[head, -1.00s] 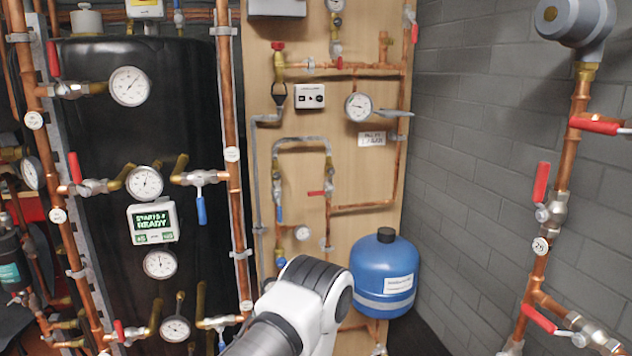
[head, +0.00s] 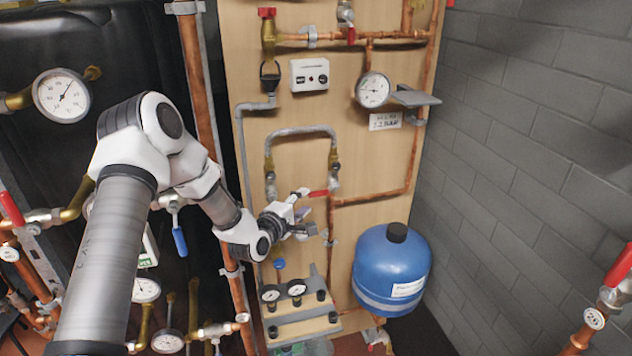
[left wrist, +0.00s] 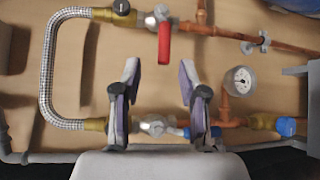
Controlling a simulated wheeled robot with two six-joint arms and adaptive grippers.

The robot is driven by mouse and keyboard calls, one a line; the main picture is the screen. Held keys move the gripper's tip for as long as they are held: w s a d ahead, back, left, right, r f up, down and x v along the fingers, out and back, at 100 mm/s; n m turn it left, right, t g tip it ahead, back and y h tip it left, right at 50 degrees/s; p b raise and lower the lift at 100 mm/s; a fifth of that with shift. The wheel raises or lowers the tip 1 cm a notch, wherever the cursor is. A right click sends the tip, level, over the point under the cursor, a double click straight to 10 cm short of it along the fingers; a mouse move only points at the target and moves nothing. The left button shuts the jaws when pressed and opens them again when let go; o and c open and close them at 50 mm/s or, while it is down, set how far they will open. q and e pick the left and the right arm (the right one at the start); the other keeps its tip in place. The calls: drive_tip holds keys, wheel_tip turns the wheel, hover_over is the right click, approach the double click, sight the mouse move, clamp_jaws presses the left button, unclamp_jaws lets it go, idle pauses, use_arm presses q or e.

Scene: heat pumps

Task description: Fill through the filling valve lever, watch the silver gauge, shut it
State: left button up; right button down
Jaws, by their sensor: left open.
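The braided filling loop (head: 300,132) arches between two valves on the wooden board. The red lever (head: 318,193) on its right-hand leg lies crosswise to the vertical pipe; it also shows in the left wrist view (left wrist: 164,42). A blue lever (left wrist: 180,131) lies along the other leg's valve. The silver-rimmed gauge (head: 373,90) sits above a "1.2 BAR" sign; its reading is too small to tell. My left gripper (head: 300,212) is open and empty, just below the red lever. In the left wrist view its fingertips (left wrist: 159,70) flank the line of the lever's free end. My right gripper is out of view.
A blue vessel (head: 392,270) hangs right of my gripper. A grey shelf (head: 416,97) juts out beside the gauge. Two small gauges (head: 284,290) sit on a panel below. A small dial (left wrist: 240,80) is close to the right finger. A copper riser (head: 198,90) runs left.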

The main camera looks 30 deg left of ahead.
sight(316, 194)
use_arm(q)
drive_tip(key=w, duration=0.2)
drive_tip(key=w+f+p, duration=0.1)
drive_tip(key=w, duration=0.2)
drive_tip(key=w+f, duration=0.1)
drive_tip(key=w, duration=0.1)
drive_tip(key=shift+w+a+p, duration=0.25)
drive_tip(key=shift+a+p, duration=0.05)
drive_tip(key=shift+p, duration=0.05)
drive_tip(key=shift+w+r, duration=0.1)
drive_tip(key=shift+s+d+r, duration=0.25)
drive_tip(key=shift+d+r, duration=0.05)
drive_tip(key=shift+w+a+f, duration=0.1)
drive_tip(key=shift+w+f, duration=0.05)
drive_tip(key=shift+f, duration=0.05)
clamp_jaws()
